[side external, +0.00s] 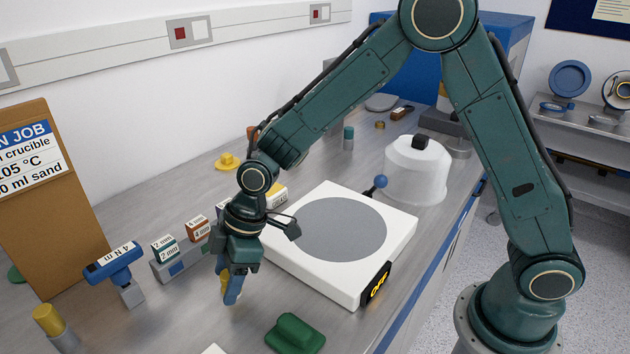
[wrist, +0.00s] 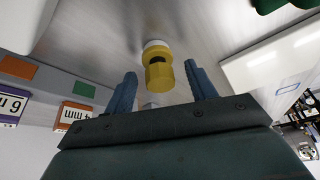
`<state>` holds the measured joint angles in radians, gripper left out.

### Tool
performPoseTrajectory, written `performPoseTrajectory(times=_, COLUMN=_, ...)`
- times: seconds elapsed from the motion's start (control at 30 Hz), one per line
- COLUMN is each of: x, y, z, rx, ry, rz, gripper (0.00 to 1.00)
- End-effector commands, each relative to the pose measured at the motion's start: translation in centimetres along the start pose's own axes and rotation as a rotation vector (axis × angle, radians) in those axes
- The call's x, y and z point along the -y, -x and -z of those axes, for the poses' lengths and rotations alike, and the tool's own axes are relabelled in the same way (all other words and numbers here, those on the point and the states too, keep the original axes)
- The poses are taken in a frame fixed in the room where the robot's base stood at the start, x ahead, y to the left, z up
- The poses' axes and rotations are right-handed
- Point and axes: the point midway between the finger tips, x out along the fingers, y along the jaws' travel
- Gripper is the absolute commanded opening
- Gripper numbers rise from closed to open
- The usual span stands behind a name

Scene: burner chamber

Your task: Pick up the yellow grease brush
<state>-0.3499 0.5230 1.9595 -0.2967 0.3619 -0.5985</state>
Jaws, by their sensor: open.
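The yellow grease brush (wrist: 158,72) shows in the wrist view as a short yellow cylinder with a dark slot and a white ring at its far end. It appears between the two blue fingers of my gripper (wrist: 160,82), with clear gaps on both sides. In the side view my gripper (side external: 229,287) points down low over the bench, left of the hot plate. A bit of yellow (side external: 225,284) shows there, mostly hidden by the fingers. My gripper is open and holds nothing.
The white hot plate (side external: 400,236) stands right of my gripper. A green block (side external: 295,335) lies in front. A blue-handled tool (side external: 114,263) and labelled blocks (side external: 166,250) stand to the left. A yellow-capped cylinder (side external: 48,320) stands at front left.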

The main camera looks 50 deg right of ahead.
Motion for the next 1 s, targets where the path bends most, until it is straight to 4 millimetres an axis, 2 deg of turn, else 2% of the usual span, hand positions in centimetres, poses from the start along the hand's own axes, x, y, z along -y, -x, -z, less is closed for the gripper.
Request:
performPoseTrajectory(times=0.2, x=0.0, y=-1.6, z=0.0, rx=0.000, ry=0.001, rz=0.001, gripper=0.56)
performPoseTrajectory(times=0.73, x=0.0, y=-1.6, z=0.0, rx=0.000, ry=0.000, rz=0.000, gripper=0.56)
performPoseTrajectory(times=0.93, x=0.0, y=-1.6, z=0.0, rx=0.000, ry=0.000, rz=0.001, gripper=0.17)
performPoseTrajectory(times=1.0, x=0.0, y=-1.6, z=0.0, rx=0.000, ry=0.000, rz=0.001, gripper=0.09)
